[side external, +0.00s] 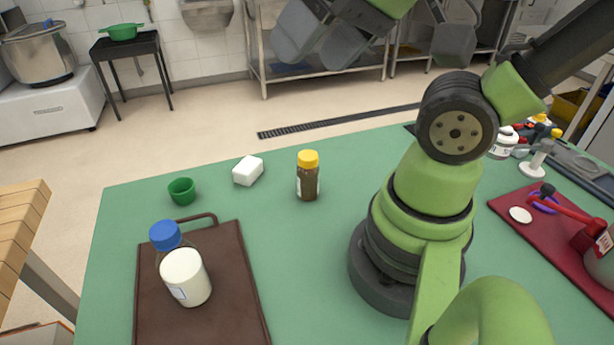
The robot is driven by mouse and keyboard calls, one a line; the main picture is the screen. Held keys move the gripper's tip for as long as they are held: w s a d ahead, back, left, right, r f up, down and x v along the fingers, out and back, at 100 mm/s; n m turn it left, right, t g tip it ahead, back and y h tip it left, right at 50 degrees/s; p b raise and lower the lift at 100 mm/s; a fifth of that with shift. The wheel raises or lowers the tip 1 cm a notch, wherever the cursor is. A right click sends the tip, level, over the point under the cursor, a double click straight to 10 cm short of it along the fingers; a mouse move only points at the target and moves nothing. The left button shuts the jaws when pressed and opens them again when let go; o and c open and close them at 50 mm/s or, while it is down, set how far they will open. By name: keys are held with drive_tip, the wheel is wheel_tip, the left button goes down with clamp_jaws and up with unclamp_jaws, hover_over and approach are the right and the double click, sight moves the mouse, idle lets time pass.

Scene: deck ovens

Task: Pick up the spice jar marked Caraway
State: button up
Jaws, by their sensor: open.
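A spice jar (308,177) with a yellow cap and brown contents stands upright on the green table, left of my arm's base. A pale label edge shows on its left side, but no name can be read. It is the only spice jar I can make out. My gripper (393,45) is at the top of the side view, partly cut off by the frame edge. Its grey fingers are spread apart, and it is raised clear of the jar, with nothing seen between them.
A white block (248,171) and a green cup (182,191) stand left of the jar. A blue-capped bottle (186,278) stands on a brown tray (240,290). A red board (555,240) with several items lies at right. Table around the jar is clear.

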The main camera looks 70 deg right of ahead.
drive_tip(key=w+d+f+n+g+h, duration=0.2)
drive_tip(key=w+d+f+n+g, duration=0.2)
drive_tip(key=w+d+f+n, duration=0.25)
drive_tip(key=n+g, duration=0.3)
drive_tip(key=n, duration=0.3)
hover_over(307, 155)
wheel_tip(307, 155, down, 9)
drive_tip(key=shift+s, duration=0.15)
wheel_tip(307, 155, down, 4)
drive_tip(key=shift+f, duration=3.05)
drive_tip(key=c, duration=1.1)
drive_tip(key=shift+o, duration=0.2)
